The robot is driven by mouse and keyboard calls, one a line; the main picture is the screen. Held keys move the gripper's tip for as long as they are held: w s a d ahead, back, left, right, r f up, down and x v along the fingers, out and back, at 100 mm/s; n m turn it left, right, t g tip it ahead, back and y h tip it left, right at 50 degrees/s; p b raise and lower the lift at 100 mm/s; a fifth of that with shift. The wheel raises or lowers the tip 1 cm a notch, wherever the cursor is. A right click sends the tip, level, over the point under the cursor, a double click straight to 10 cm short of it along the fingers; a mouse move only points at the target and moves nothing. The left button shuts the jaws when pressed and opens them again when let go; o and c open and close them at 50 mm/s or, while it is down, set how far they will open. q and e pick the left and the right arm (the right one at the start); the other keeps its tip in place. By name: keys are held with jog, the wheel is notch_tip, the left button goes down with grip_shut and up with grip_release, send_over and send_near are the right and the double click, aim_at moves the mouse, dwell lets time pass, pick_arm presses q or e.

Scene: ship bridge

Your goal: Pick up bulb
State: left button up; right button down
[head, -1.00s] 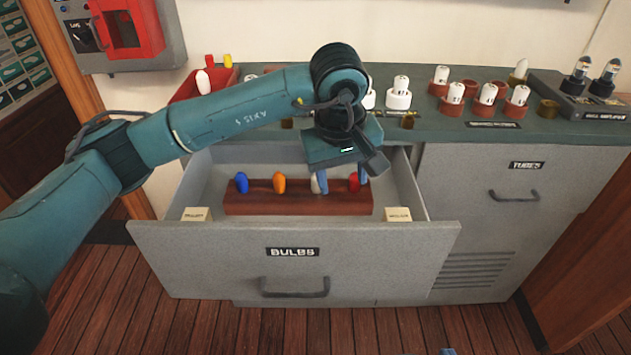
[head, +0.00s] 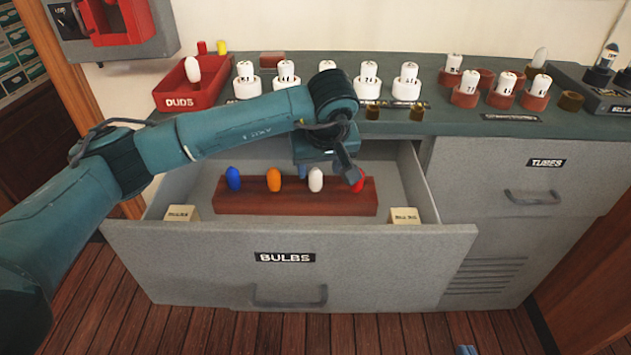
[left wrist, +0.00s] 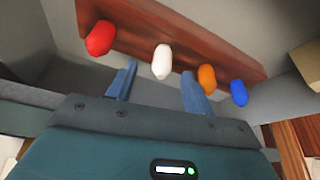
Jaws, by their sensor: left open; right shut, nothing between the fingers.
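The opened drawer (head: 290,240) holds a brown rack (head: 295,205) with a blue bulb (head: 233,179), an orange bulb (head: 273,180), a white bulb (head: 316,179) and a red bulb (head: 358,180). My left gripper (head: 345,172) is over the rack at the white and red bulbs, partly covering the red one. In the left wrist view, my open left gripper (left wrist: 158,74) has the white bulb (left wrist: 162,60) between and just beyond its fingertips. Contact cannot be told. Only a small tip of my right gripper (head: 466,350) shows at the bottom edge.
Two small pale boxes (head: 180,214) (head: 404,216) sit in the drawer's front corners. On the counter (head: 430,122) stand a red duds tray (head: 195,88) with a white bulb and several white numbered tubes (head: 410,78). The closed tubes drawer (head: 530,185) is at right.

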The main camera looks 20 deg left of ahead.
aim_at(316, 171)
pick_arm(q)
jog(key=x, duration=0.4)
jog(key=shift+w+a+f, duration=0.15)
jog(key=shift+a+f, duration=0.1)
jog(key=shift+a, duration=0.05)
jog(key=shift+c, duration=0.3)
jog(key=c, duration=1)
jog(key=shift+r, duration=0.15)
